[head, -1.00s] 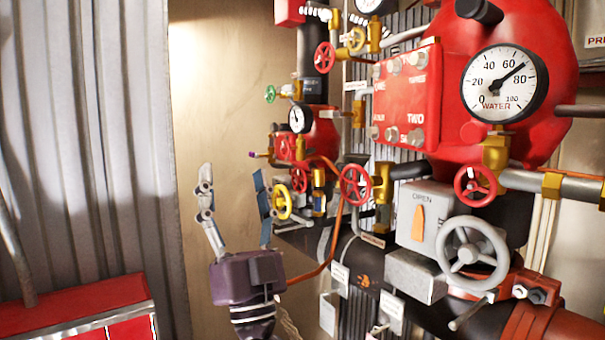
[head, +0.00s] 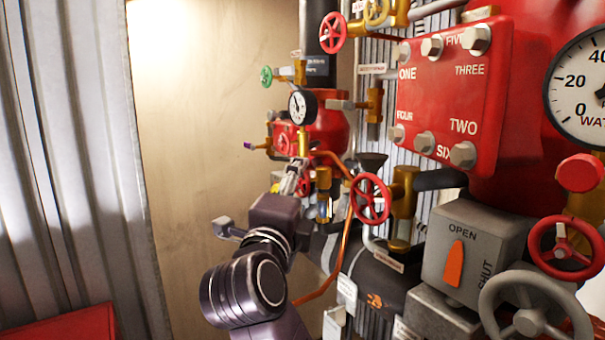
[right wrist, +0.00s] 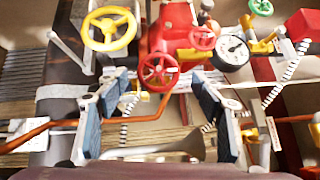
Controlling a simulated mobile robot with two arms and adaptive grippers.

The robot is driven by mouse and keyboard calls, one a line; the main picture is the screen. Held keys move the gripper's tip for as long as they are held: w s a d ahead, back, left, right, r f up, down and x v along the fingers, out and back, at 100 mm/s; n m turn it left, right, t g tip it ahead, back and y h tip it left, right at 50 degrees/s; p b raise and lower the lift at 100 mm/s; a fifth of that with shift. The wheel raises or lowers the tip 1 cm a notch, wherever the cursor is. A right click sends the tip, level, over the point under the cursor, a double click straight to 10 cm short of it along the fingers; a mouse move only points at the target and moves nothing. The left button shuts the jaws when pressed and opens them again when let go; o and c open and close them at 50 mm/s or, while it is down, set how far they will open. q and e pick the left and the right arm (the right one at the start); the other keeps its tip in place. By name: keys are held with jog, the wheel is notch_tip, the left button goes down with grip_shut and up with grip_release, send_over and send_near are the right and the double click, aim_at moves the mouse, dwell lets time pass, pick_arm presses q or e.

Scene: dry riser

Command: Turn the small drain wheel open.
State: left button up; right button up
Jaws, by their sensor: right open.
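Several small handwheels show, and no label tells me which is the drain wheel. In the right wrist view a small red wheel (right wrist: 158,72) is ahead, seen between the fingertips and apart from them. A yellow wheel (right wrist: 110,28) is at the upper left there. My right gripper (right wrist: 160,90) is open and empty. In the head view the right gripper (head: 293,178) reaches away toward the valve cluster, its fingers partly hidden by its own body. Another red wheel (head: 371,199) on a brass valve stands to its right. My left gripper is not in view.
A grey box marked OPEN and SHUT (head: 473,255) and a big grey wheel (head: 530,315) are at the right. A copper pipe (head: 343,250) runs close beside my right arm. A small gauge (head: 302,107) is above the gripper. Free room lies left, before the plain wall (head: 200,150).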

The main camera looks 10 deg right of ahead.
aim_at(301, 184)
jog(key=p+x, duration=0.1)
jog(key=x, duration=0.3)
jog(key=shift+w+f, duration=0.1)
jog(key=shift+w, duration=0.05)
jog(key=c, duration=1.2)
jog(key=shift+o, duration=0.2)
jog(key=shift+n+g+y, duration=0.3)
jog(key=shift+n+g, duration=0.3)
jog(key=shift+n, duration=0.1)
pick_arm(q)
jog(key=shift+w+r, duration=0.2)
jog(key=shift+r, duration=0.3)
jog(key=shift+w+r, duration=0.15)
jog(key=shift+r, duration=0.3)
pick_arm(e)
jog(key=shift+n+g, duration=0.8)
jog(key=o, duration=1.2)
jog(key=shift+c, duration=0.2)
